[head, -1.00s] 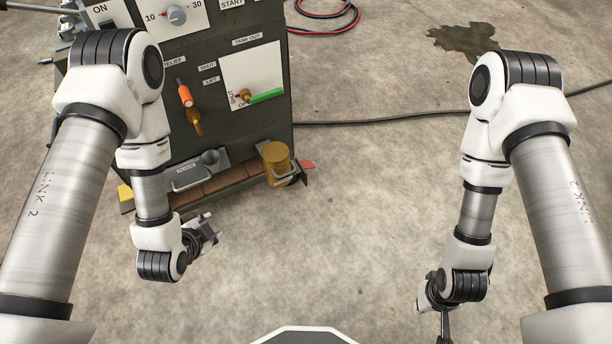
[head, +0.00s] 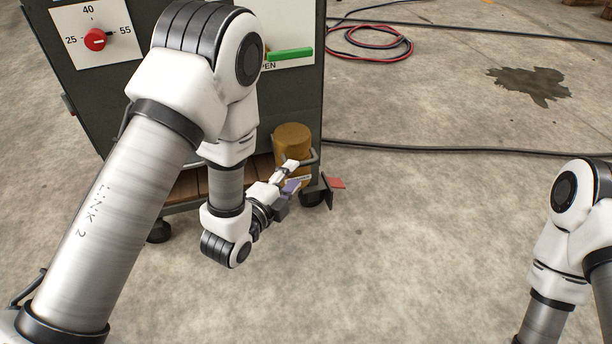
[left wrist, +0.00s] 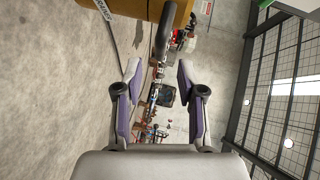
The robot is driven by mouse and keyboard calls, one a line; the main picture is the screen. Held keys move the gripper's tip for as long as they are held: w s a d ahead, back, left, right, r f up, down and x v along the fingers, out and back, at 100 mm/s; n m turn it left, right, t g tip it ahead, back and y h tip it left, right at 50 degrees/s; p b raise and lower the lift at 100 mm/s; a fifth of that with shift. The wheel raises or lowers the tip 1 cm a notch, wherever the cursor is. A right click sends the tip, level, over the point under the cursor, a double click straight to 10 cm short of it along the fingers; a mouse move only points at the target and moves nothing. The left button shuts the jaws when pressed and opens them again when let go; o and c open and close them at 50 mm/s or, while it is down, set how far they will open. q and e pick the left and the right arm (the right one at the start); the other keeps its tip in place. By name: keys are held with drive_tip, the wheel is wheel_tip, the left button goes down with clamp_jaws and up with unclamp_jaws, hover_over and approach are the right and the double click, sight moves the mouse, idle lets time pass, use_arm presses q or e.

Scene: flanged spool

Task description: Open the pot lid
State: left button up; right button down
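No pot lid can be made out for certain; my left arm covers part of the dark cabinet (head: 300,95). A mustard-yellow cylinder (head: 293,141) stands upright low at the cabinet's right corner, inside a grey rail (head: 316,153). My left gripper (head: 295,175) is open in front of the cylinder's lower part; I cannot tell if it touches. In the left wrist view the gripper (left wrist: 160,75) has its two fingers apart with nothing between them. A yellow-brown surface (left wrist: 150,10) and a dark bar (left wrist: 165,32) lie beyond the fingertips. My right gripper is out of view.
A red knob (head: 95,39) and a green lever (head: 290,54) are on the cabinet front. A red tab (head: 337,183) sits by its lower right corner. A black cable (head: 440,150) and coiled hoses (head: 368,42) lie on the floor. The floor at right is mostly clear.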

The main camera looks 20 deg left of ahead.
sight(303, 162)
use_arm(q)
drive_tip(key=b+x, duration=0.2)
drive_tip(key=x, duration=0.4)
drive_tip(key=shift+w, duration=0.2)
clamp_jaws()
